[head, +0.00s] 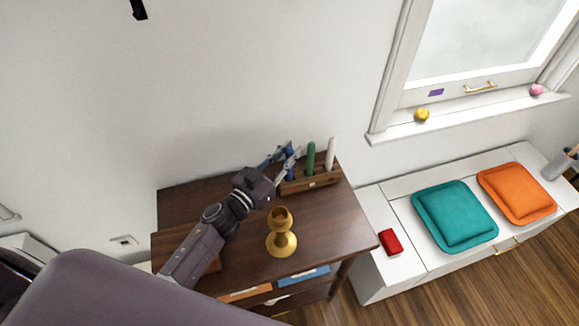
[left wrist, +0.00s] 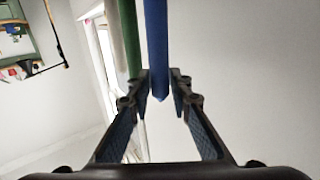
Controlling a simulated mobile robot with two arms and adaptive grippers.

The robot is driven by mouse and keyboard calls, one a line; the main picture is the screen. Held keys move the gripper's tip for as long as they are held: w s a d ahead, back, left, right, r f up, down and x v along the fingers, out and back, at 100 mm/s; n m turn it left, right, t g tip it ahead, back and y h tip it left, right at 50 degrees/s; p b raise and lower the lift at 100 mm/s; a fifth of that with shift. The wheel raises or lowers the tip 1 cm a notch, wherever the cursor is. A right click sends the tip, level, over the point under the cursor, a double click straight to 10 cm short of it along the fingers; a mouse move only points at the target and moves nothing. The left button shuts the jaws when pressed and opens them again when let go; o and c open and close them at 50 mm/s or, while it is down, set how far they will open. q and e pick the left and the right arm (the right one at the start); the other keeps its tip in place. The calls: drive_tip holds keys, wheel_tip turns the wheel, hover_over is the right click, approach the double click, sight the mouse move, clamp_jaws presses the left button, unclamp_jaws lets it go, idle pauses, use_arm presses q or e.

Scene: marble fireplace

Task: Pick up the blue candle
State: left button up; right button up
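The blue candle (head: 290,152) stands at the left end of the wooden candle holder (head: 312,182), partly hidden by my left gripper. In the left wrist view the blue candle (left wrist: 157,45) lies between my fingertips, its tapered end towards me. My left gripper (head: 282,157) is at the candle, with a finger on either side. In the left wrist view the left gripper (left wrist: 161,82) is open, with narrow gaps seeming to show beside the candle. My right gripper is not in view.
A green candle (head: 311,158) stands close to the right of the blue one, then a white candle (head: 331,154). A gold candlestick (head: 281,238) stands in front on the dark wooden cabinet (head: 335,232). The wall (head: 250,90) is close behind.

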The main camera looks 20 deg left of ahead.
use_arm(q)
clamp_jaws()
